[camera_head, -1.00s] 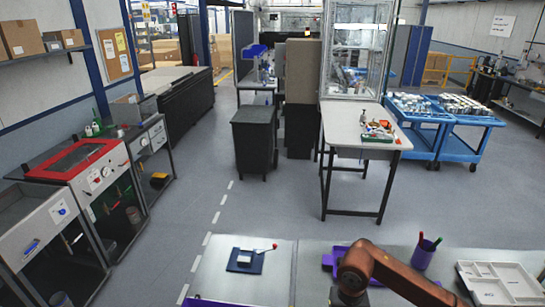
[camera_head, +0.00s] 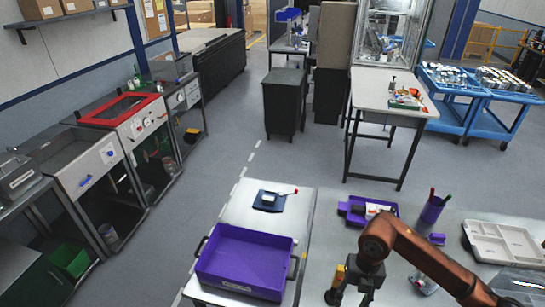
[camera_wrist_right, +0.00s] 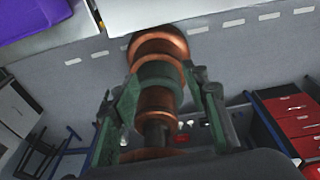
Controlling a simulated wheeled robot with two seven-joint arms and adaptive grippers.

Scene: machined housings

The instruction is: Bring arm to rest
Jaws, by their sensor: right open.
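My right arm (camera_head: 415,255) is copper-coloured and comes in from the right over the front table. Its dark right gripper (camera_head: 350,295) hangs low at the bottom edge of the head view. In the right wrist view the gripper's green-grey fingers (camera_wrist_right: 160,108) are spread apart. Copper and dark round segments show between and beyond them; they look like part of my own arm, but I cannot tell if they touch the fingers. My left gripper is not in view.
A purple tray with handles (camera_head: 245,262) stands left of the gripper. A blue pad (camera_head: 268,200), a small purple tray (camera_head: 352,212), a purple pen cup (camera_head: 432,210) and a white divided tray (camera_head: 503,246) are around it. A yellow item (camera_head: 339,275) stands close to the gripper.

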